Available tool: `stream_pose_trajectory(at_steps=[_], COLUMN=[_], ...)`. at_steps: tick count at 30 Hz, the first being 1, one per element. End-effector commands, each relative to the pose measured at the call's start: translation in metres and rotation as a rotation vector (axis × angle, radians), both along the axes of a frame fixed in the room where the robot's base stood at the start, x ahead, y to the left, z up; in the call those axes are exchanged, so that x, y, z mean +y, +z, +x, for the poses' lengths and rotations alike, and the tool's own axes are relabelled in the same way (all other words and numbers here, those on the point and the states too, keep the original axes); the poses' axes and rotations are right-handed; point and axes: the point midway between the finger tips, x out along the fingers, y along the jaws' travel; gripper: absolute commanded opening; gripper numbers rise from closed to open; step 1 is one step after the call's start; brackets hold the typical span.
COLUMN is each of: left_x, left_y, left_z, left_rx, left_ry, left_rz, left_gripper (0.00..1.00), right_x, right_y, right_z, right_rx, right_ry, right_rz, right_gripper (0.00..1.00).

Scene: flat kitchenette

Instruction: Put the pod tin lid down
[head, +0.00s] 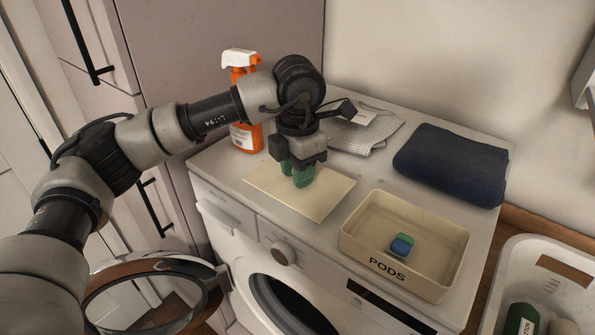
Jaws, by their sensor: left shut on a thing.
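The pod tin lid (325,196) is a flat cream panel, level at the front left of the washing machine top (348,226). The lid is on or very close to the machine top; I cannot tell if there is a gap. The pod tin (357,251), cream and marked PODS, stands open to the right, with a blue and green pod (401,246) inside. My right gripper is not in view.
An orange and white spray bottle (247,137) stands behind my left arm. A grey cloth (375,133) and a folded navy towel (450,165) lie at the back. A white basket (500,290) with bottles is at the right. The machine's round door (217,298) hangs open below.

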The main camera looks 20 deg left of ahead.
Motion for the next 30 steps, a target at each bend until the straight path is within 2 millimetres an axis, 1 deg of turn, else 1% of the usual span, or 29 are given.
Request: stream_pose_trajectory(at_steps=[1, 4, 7, 13, 16, 17, 21, 22, 30], left_x=[0.000, 0.000, 0.000, 0.000, 0.000, 0.000, 0.000, 0.000, 0.000], left_y=[-0.004, -0.016, -0.020, -0.021, -0.024, -0.024, -0.023, -0.022, -0.021], left_z=[-0.001, 0.000, 0.000, 0.000, 0.000, 0.000, 0.000, 0.000, 0.000], left_rx=[0.004, 0.001, 0.000, -0.001, -0.001, -0.001, -0.001, -0.001, -0.001], left_ry=[0.000, 0.000, 0.000, 0.001, 0.001, 0.001, 0.001, 0.001, 0.001], left_rz=[0.000, 0.000, -0.001, -0.001, -0.001, -0.001, -0.001, -0.001, -0.001], left_gripper=[0.04, 0.04, 0.04, 0.04, 0.04, 0.30, 0.52, 0.54, 0.54], right_x=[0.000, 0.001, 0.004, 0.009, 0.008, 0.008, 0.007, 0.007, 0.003], right_y=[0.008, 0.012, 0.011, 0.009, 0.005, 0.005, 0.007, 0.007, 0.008], right_z=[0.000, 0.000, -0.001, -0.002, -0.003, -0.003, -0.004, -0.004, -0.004], right_rx=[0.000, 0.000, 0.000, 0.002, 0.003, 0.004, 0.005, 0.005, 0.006], right_ry=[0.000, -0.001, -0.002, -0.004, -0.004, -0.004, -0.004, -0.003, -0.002], right_rz=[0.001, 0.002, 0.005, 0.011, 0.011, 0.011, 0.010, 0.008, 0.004], right_gripper=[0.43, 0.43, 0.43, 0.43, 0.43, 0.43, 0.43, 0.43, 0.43])
